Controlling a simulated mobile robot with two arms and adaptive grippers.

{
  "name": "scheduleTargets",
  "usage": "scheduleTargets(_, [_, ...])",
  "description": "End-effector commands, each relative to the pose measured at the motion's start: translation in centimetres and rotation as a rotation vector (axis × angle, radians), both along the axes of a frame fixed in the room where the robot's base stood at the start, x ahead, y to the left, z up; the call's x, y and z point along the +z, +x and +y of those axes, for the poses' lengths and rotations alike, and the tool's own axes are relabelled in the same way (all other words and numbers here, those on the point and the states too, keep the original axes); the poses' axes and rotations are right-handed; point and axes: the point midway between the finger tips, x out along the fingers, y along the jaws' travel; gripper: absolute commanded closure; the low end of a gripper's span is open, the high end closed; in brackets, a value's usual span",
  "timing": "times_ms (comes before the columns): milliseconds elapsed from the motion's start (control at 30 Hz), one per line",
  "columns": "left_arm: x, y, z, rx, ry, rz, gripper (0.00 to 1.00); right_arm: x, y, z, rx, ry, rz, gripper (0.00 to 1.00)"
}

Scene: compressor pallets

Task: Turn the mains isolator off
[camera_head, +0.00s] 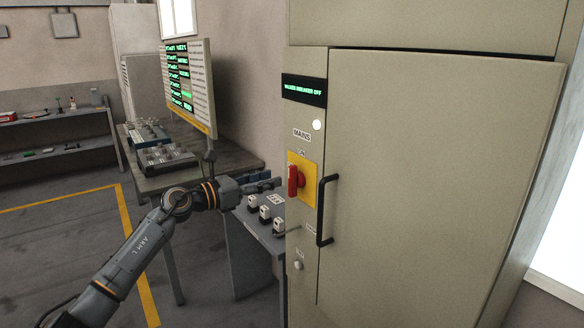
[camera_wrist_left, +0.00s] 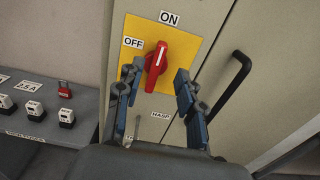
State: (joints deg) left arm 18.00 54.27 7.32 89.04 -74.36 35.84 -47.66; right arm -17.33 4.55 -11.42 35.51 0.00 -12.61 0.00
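The mains isolator is a red rotary handle (camera_head: 293,181) on a yellow plate (camera_head: 308,172), fixed to the front of a beige cabinet under a "MAINS" label. In the left wrist view the red handle (camera_wrist_left: 156,64) stands close to upright, tilted slightly toward "ON" (camera_wrist_left: 169,17); the "OFF" label (camera_wrist_left: 132,42) is to its left. My left gripper (camera_head: 275,181) is just left of the handle in the head view. In the wrist view its blue-grey fingers (camera_wrist_left: 157,88) are spread apart on either side of the handle, without visible contact. My right gripper is not seen.
A black door handle (camera_head: 324,210) sticks out right of the isolator. A grey shelf with white-labelled blocks (camera_head: 265,213) and a red padlock (camera_wrist_left: 64,88) lies left of the cabinet. A workbench (camera_head: 220,165) with a display board (camera_head: 190,85) stands behind my left arm.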

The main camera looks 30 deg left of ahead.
Motion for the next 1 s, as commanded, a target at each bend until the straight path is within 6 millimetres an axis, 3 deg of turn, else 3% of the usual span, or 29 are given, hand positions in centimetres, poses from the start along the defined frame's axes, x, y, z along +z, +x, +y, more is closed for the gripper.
scheduleTargets(200, [0.5, 3.9, -1.5, 0.001, -0.009, -0.003, 0.62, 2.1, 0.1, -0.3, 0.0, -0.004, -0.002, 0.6])
scheduleTargets(400, [0.2, 6.5, -2.6, 0.001, -0.006, -0.001, 0.62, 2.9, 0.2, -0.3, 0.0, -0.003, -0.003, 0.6])
scheduleTargets(833, [-0.1, 7.5, -3.1, 0.0, -0.002, 0.001, 0.62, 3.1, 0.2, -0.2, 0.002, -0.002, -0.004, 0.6])
scheduleTargets(867, [-0.1, 7.5, -3.1, 0.0, -0.002, 0.001, 0.64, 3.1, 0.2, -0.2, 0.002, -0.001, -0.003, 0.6])
scheduleTargets(1000, [-0.1, 7.5, -3.1, 0.001, -0.003, 0.001, 0.93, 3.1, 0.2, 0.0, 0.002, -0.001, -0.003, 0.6])
